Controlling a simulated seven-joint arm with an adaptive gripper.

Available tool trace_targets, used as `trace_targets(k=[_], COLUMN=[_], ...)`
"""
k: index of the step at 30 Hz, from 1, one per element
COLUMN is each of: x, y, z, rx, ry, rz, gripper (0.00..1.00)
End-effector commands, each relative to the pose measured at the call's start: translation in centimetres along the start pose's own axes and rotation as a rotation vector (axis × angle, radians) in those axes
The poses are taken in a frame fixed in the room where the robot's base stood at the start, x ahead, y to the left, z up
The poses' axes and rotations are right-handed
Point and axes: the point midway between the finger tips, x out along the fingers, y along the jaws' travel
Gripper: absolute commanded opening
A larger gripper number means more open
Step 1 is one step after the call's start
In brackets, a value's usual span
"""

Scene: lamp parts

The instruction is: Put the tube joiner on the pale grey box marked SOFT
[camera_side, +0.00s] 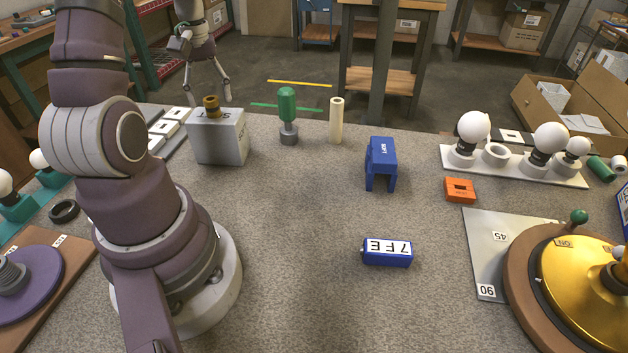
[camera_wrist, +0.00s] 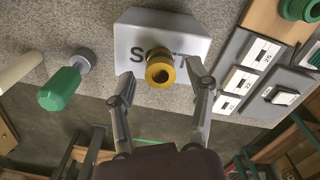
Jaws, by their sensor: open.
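The tube joiner (camera_side: 211,107), a short brass-coloured hollow piece, stands on top of the pale grey box (camera_side: 222,142) marked SOFT. In the wrist view the joiner (camera_wrist: 159,71) covers part of the lettering on the box (camera_wrist: 180,24). My gripper (camera_side: 208,98) is above the box with its fingers pointing down. In the wrist view my gripper (camera_wrist: 160,76) is open, one finger on each side of the joiner, with gaps showing between them. Whether the fingertips reach down to the joiner's height is hard to tell.
A green-topped piece (camera_side: 287,108) and a cream tube (camera_side: 336,120) stand right of the box. Flat white-marked plates (camera_side: 168,130) lie close on its left. A blue bracket (camera_side: 381,160), an orange block (camera_side: 459,190) and a blue block (camera_side: 387,252) are farther right.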

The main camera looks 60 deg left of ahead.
Motion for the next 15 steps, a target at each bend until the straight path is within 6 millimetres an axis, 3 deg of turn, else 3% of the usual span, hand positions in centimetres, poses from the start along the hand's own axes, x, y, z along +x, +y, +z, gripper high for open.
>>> trace_targets(k=[9,15], x=[-8.1,-10.4], y=[0.0,0.2], z=[-0.1,0.1], rx=[-0.001,0.007], ry=[0.008,0.005], rz=[0.002,0.002], gripper=[0.54,0.54])
